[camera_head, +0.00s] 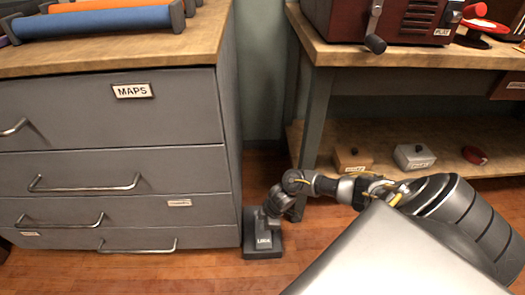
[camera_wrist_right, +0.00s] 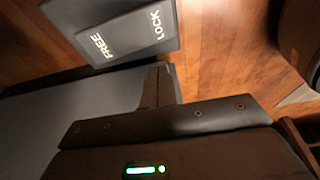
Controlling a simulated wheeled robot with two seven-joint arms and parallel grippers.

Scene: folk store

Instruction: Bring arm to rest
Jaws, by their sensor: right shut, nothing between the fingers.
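My right arm comes in from the right, and its right gripper (camera_head: 271,208) is low beside the cabinet's right side, angled down to the left. The fingers are small and dark in the head view, but they look shut and empty. Just below is a dark block (camera_head: 263,246) on the floor with pale lettering; whether the gripper touches it cannot be told. In the right wrist view a dark block (camera_wrist_right: 165,47) marked FREE and LOCK lies beyond the gripper body. My left gripper is not in view.
A grey drawer cabinet (camera_head: 110,150) labelled MAPS stands close to the left of the gripper. A workbench (camera_head: 430,57) with a lower shelf (camera_head: 360,135) holding small boxes stands behind the arm. A dark red machine (camera_head: 385,20) sits on top. Wooden floor (camera_head: 215,268) is clear in front.

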